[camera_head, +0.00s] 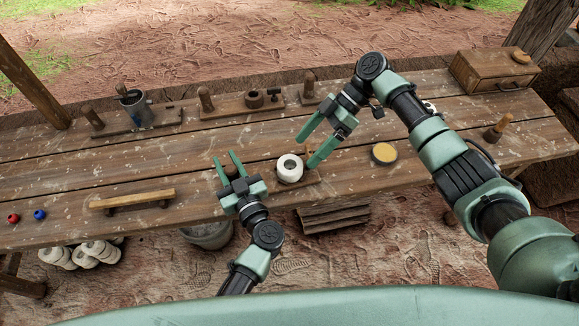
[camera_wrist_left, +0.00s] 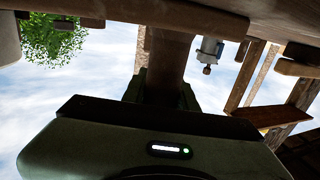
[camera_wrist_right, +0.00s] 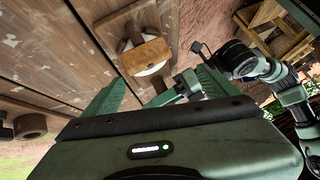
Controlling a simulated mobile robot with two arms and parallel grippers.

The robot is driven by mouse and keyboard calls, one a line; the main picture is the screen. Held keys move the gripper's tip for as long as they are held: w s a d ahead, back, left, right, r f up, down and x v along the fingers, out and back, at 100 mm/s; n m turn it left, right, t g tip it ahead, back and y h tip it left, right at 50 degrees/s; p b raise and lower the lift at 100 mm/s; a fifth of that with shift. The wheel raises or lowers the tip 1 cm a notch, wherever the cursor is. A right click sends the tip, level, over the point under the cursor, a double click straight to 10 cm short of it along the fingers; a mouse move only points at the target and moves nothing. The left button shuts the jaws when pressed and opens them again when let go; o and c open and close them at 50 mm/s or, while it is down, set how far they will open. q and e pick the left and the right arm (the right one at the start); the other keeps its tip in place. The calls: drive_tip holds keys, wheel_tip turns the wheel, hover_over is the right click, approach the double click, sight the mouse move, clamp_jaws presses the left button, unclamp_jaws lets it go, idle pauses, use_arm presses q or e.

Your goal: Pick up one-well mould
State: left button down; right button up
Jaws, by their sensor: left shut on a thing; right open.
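The one-well mould appears to be the low wooden board (camera_head: 311,178) at the table's front edge, with a white ring-shaped piece (camera_head: 290,168) on its middle. In the right wrist view the white piece (camera_wrist_right: 147,67) shows partly under a brown top. My left gripper (camera_head: 229,163) is shut on an upright brown wooden post at the board's left end; the post (camera_wrist_left: 168,65) fills the left wrist view between the fingers. My right gripper (camera_head: 303,154) is open, its fingers spread beside the right end, near a small brown post. Whether that post lies between the fingers is hard to tell.
Behind stand a similar board with a dark ring (camera_head: 254,99) and a metal cup (camera_head: 137,108). A yellow disc (camera_head: 384,153) and a stamp (camera_head: 497,128) lie right, with a wooden box (camera_head: 490,75) behind. A wooden bar (camera_head: 132,200) and two small balls lie left.

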sight(234, 177)
drive_tip(key=d+y, duration=0.1)
drive_tip(key=d, duration=0.1)
drive_tip(key=d+f+n+t+y, duration=0.1)
drive_tip(key=y, duration=0.1)
drive_tip(key=d+f+y, duration=0.1)
drive_tip(key=d, duration=0.1)
drive_tip(key=shift+w+d+f+n+y, duration=0.1)
drive_tip(key=shift+w+d+n+y, duration=0.2)
drive_tip(key=shift+w+n+y, duration=0.1)
drive_tip(key=shift+t, duration=0.3)
drive_tip(key=x, duration=1.1)
drive_tip(key=shift+w+a+f, duration=0.1)
drive_tip(key=shift+a+f, duration=0.1)
drive_tip(key=shift+a, duration=0.15)
drive_tip(key=c, duration=1.7)
drive_tip(key=shift+r, duration=5.05)
use_arm(q)
drive_tip(key=c, duration=1)
unclamp_jaws()
drive_tip(key=v, duration=0.7)
drive_tip(key=shift+s, duration=0.1)
drive_tip(key=shift+s+d, duration=0.1)
